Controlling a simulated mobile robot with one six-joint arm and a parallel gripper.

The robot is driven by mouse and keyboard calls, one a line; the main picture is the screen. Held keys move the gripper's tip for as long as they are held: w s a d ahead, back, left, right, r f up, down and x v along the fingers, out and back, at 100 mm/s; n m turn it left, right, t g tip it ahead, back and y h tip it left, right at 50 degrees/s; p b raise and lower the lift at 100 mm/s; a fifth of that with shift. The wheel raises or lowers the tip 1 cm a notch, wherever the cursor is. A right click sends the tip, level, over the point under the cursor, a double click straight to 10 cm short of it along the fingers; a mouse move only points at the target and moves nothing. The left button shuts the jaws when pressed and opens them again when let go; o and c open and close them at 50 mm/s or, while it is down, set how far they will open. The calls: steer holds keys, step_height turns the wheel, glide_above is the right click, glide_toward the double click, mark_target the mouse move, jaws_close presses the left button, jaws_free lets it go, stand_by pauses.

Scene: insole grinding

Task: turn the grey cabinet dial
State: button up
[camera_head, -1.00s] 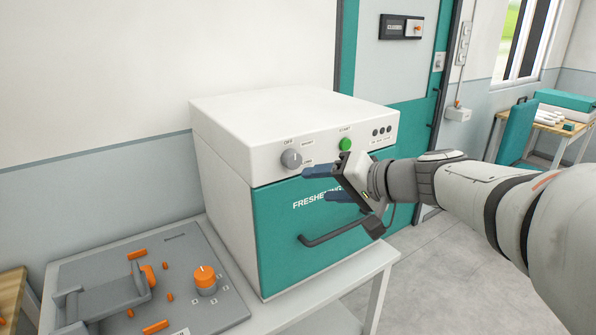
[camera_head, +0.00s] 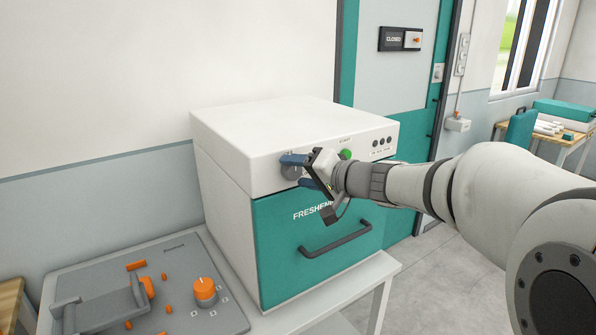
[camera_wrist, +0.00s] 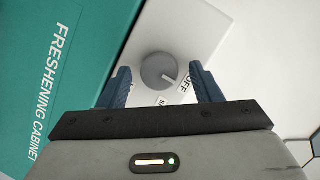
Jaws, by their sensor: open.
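The grey dial (camera_head: 290,172) is on the white front panel of the freshening cabinet (camera_head: 262,142), left of the green start button (camera_head: 346,154). In the head view my gripper (camera_head: 298,172) partly covers the dial. In the wrist view the dial (camera_wrist: 158,70) lies between the two blue fingers of my gripper (camera_wrist: 160,85), a little beyond their tips, with gaps on both sides. Its pale pointer line is turned toward the OFF label (camera_wrist: 185,87). The gripper is open and holds nothing.
The teal cabinet door with its dark handle (camera_head: 335,240) is below the panel. A grey device with an orange knob (camera_head: 204,290) stands at the lower left. A teal door is behind on the right, and a table (camera_head: 570,135) stands farther back.

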steer(key=c, duration=0.9)
steer(key=shift+a, duration=0.15)
steer(key=shift+c, duration=0.4)
steer(key=m+b, duration=0.1)
steer(key=b, duration=0.1)
steer(key=shift+f+b, duration=0.3)
steer(key=shift+b, duration=0.1)
steer(key=m+b, duration=0.1)
steer(key=b, duration=0.1)
steer(key=m+y+b, duration=0.1)
steer(key=m+b, duration=0.1)
steer(key=b, duration=0.1)
steer(key=shift+d+f, duration=0.2)
steer(key=m+y+b, duration=0.1)
steer(key=m+b, duration=0.2)
steer(key=b, duration=0.1)
steer(key=shift+t+y, duration=0.3)
steer(key=shift+m+t+y+b, duration=0.3)
steer(key=shift+m+t+b, duration=0.2)
steer(key=shift+m+b, duration=1.1)
steer(key=shift+w+f+m, duration=0.1)
steer(key=shift+m, duration=0.3)
